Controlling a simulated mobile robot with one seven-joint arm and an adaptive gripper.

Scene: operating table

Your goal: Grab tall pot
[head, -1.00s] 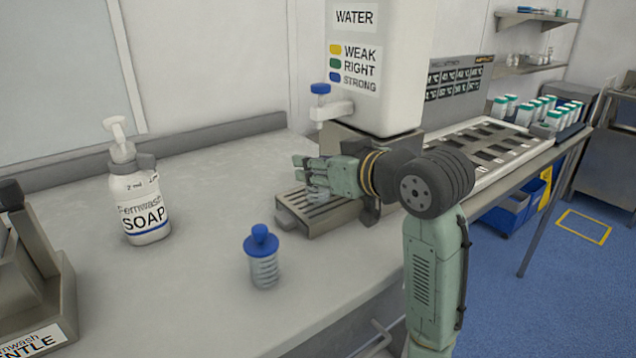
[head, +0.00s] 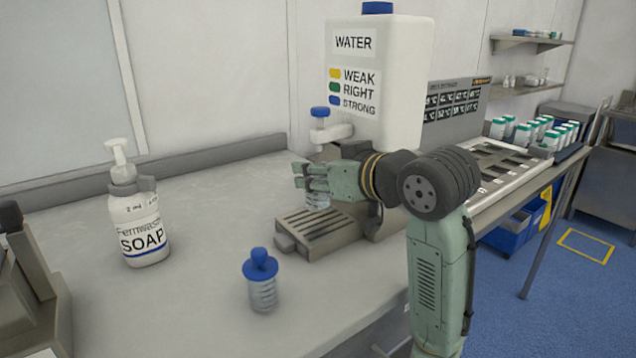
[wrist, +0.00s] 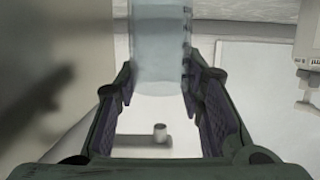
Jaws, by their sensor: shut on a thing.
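My gripper (head: 318,182) is shut on a clear pot (head: 317,201) under the water dispenser's tap. The pot's lower part shows below my fingers, a little above the grey slatted drip tray (head: 312,222). In the wrist view, the clear pot (wrist: 160,45) stands between my two fingers, with marks along its right side; its upper end is out of frame. A second clear pot with a blue lid (head: 261,282) stands upright on the counter, in front of the tray and apart from my gripper.
The white water dispenser (head: 378,85) with a blue-capped tap (head: 321,122) stands close behind my gripper. A soap bottle (head: 138,215) stands at left. The counter (head: 210,230) between them is clear. A rack of green-capped bottles (head: 540,135) is at far right.

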